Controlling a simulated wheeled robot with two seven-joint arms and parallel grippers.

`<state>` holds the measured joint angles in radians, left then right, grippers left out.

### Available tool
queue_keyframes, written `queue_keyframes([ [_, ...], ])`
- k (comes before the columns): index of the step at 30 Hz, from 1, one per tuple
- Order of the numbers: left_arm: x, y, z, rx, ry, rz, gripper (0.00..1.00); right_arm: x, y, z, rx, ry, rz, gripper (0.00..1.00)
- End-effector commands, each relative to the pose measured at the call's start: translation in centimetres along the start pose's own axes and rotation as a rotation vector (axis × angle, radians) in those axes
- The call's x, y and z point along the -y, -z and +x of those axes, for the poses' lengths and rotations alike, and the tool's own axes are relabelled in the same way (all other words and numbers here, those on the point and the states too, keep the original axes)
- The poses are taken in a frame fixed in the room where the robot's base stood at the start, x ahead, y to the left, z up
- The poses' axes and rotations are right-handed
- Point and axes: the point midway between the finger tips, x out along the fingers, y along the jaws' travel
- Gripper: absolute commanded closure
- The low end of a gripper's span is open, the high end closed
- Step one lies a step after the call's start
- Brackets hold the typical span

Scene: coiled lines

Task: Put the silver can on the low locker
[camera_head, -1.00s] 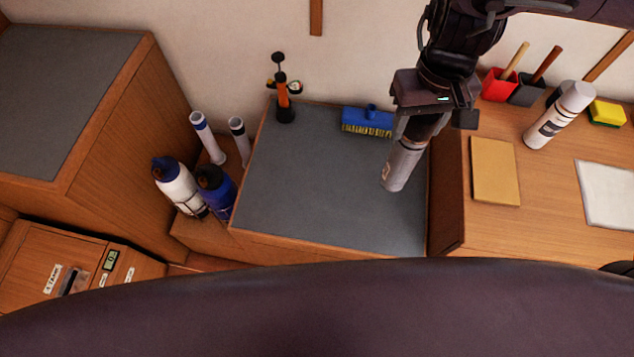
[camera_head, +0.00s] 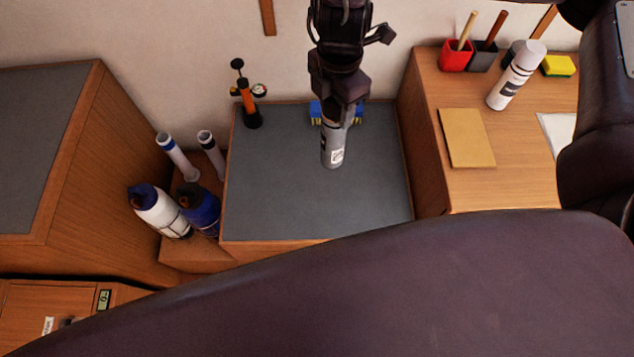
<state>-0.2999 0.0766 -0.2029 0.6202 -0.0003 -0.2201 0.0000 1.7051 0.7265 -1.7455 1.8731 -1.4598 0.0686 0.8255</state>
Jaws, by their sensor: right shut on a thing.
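The silver can (camera_head: 333,150) is a grey cylinder with a white label, held upright or slightly tilted. My right gripper (camera_head: 340,110) comes down from the top of the view and is shut on the can's upper end, hiding it. The low locker (camera_head: 270,195) has a grey top with a wooden edge. The can is over the middle of this top, towards the back; I cannot tell whether its base touches. My left gripper is not in view.
The front of the top is clear.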

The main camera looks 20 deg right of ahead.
Motion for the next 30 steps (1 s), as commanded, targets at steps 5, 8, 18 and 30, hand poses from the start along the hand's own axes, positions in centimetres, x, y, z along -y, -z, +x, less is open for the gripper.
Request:
queue_keyframes([
  [5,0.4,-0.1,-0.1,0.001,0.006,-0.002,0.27,-0.4,0.1,0.5,0.000,0.000,-0.155,1.00],
  [8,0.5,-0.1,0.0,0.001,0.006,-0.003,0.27,-0.5,0.2,1.4,-0.002,0.003,-0.186,1.00],
  [18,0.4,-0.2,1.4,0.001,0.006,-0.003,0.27,-0.3,0.2,9.7,-0.004,0.007,-0.187,1.00],
  [30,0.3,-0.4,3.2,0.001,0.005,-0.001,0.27,-0.5,0.2,16.8,-0.001,0.000,-0.188,1.00],
])
